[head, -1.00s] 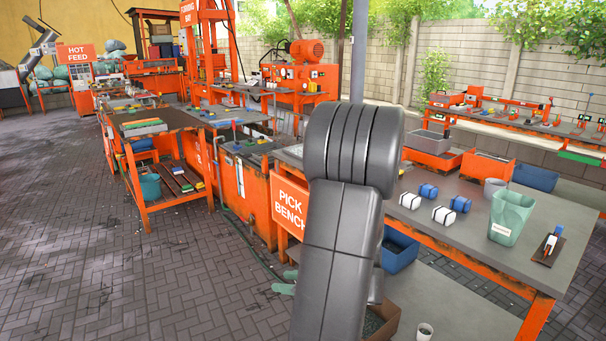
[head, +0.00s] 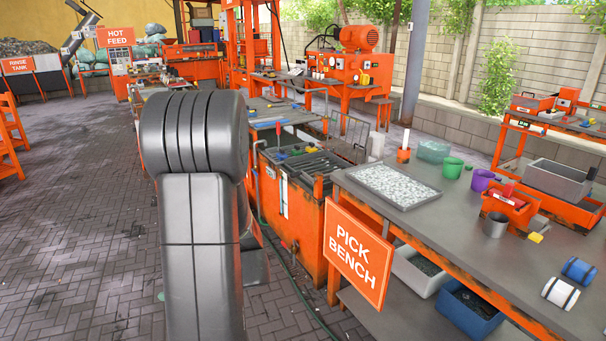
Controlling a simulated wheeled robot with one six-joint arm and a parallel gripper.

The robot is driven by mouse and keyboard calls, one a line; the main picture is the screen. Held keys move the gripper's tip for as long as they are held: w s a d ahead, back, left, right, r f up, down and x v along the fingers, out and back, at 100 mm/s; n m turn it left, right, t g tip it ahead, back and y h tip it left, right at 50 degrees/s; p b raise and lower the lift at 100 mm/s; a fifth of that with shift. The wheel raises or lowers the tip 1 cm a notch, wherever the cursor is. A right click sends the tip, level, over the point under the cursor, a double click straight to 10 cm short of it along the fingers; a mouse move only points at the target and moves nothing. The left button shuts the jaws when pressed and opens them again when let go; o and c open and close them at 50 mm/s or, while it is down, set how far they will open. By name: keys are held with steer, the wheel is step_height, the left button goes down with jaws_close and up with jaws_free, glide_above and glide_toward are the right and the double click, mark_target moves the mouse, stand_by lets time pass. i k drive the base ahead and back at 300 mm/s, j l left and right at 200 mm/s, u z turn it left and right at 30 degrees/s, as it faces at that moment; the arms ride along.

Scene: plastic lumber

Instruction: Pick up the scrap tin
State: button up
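A small grey metal tin (head: 496,224) stands upright on the pick bench (head: 455,222), in front of an orange tool caddy (head: 509,205). It looks like a scrap tin, but no label is readable. My arm's dark grey link rises in the left part of the head view, well to the left of the bench. My gripper is not in view, so I cannot see its fingers or whether it holds anything.
The bench also bears a tray of pale pieces (head: 393,184), a green cup (head: 452,167), a purple cup (head: 482,180), a yellow block (head: 535,238) and rolls (head: 560,292). A PICK BENCH sign (head: 357,255) hangs at its near corner. Paved floor (head: 90,230) is open at left.

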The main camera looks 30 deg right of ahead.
mark_target(495, 223)
steer(key=i+z, duration=0.9)
steer(key=i+j+z, duration=0.25)
steer(key=z, duration=0.25)
steer(key=i+z, duration=0.2)
steer(key=z, duration=0.25)
steer(key=i+z, duration=0.2)
steer(key=z, duration=0.3)
steer(key=i+z, duration=0.2)
steer(key=z, duration=0.25)
steer(key=i+j+z, duration=0.15)
steer(key=z, duration=0.35)
steer(key=i+j+z, duration=0.15)
steer(key=i+z, duration=0.2)
steer(key=i+j+z, duration=0.2)
steer(key=z, duration=0.15)
